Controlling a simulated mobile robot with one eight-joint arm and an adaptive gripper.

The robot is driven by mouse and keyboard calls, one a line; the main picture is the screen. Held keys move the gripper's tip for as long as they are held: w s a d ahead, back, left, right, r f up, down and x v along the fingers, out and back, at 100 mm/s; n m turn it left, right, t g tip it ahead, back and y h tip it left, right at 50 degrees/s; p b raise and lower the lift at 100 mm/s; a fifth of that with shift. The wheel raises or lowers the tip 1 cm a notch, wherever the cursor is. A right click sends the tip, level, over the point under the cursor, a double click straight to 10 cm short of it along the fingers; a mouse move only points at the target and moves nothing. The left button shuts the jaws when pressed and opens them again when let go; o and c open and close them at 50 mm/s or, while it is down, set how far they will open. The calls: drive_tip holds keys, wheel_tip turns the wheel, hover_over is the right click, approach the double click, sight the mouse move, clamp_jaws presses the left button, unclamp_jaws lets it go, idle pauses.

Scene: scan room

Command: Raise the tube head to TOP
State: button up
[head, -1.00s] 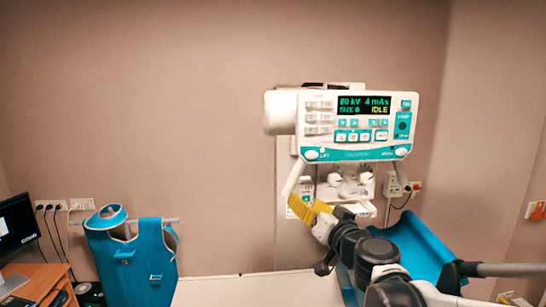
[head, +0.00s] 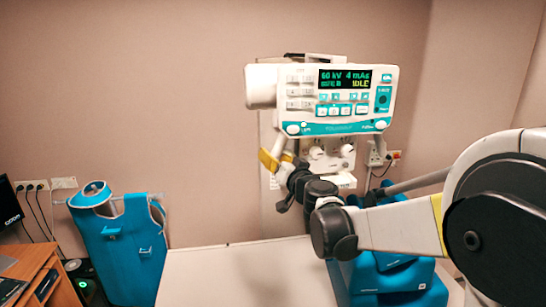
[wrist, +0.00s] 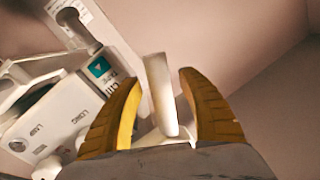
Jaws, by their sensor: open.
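The tube head (head: 262,87) is a white unit with a teal-trimmed control panel on the wall column. Its screen (head: 345,79) reads 60 kV, 4 mAs and what looks like IDLE. White handles slant down from its underside; the left handle (head: 279,145) is beside my gripper (head: 275,161). In the wrist view a pale handle bar (wrist: 156,92) stands between the two yellow fingers of my gripper (wrist: 158,80). The fingers are open, with gaps visible beside the bar. Part of the white unit (wrist: 45,125) shows at left there, with a teal arrow mark.
A pale table top (head: 230,275) lies below the tube head. A blue apron (head: 130,245) hangs at left, near a wooden desk (head: 30,275). Blue padded pieces (head: 395,280) sit under my arm. Wall sockets (head: 377,157) are right of the column.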

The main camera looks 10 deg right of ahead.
clamp_jaws()
wheel_tip(320, 180, up, 8)
drive_tip(key=p, duration=0.3)
unclamp_jaws()
drive_tip(key=shift+s, duration=0.15)
